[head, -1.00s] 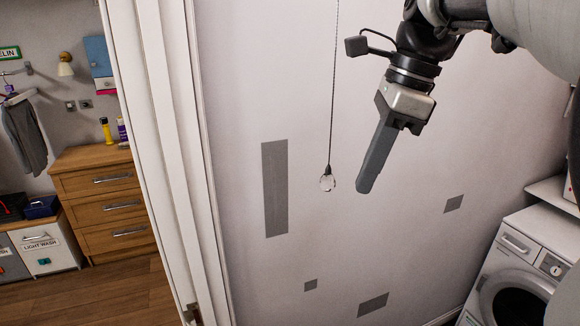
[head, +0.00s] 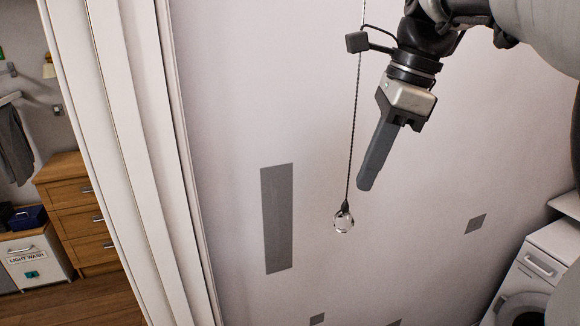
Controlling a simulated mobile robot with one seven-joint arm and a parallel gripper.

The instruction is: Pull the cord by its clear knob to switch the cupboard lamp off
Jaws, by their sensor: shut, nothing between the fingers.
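The clear faceted knob (head: 344,221) hangs at the lower end of a thin dark cord (head: 353,120) in the middle of the head view. The cord runs up out of the picture and passes close to the small dark block on my wrist. My gripper (head: 366,185) points down, its fingers shut and empty. In the picture its tip is just above and to the right of the knob, with a small gap between them. I cannot tell how far apart they are in depth. The lamp is not in view.
A pale wall with grey patches (head: 277,218) stands behind the cord. A white door frame (head: 135,150) is at left, with a wooden drawer unit (head: 80,212) beyond it. A white washing machine (head: 540,270) stands at lower right. The space around the knob is clear.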

